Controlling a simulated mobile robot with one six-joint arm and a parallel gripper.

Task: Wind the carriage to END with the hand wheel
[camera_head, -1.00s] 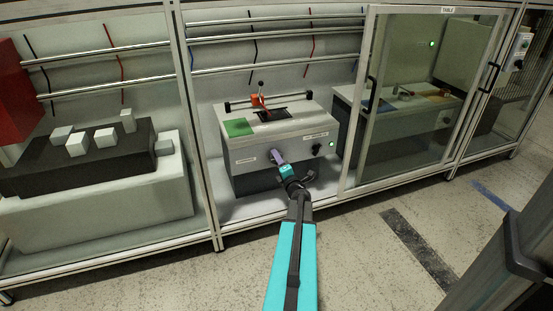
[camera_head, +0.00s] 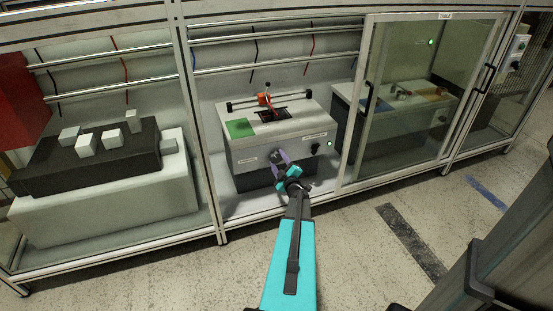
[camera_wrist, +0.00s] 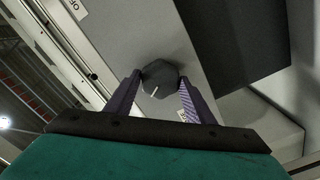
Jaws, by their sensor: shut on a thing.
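The hand wheel shows in the wrist view as a dark grey, many-sided knob (camera_wrist: 160,78) with a white mark. My gripper (camera_wrist: 160,92) has one purple finger on each side of it and is shut on it. In the head view my gripper (camera_head: 279,159) is at the front face of the grey machine (camera_head: 262,168), and it hides the wheel. The red-orange carriage (camera_head: 264,99) stands on the machine's top, by a dark rail, near the middle of its length. The END mark cannot be read.
A green square (camera_head: 240,129) lies on the machine's top left. Frame posts (camera_head: 207,150) stand left of the bay, and a glass door (camera_head: 405,100) covers the bay at right.

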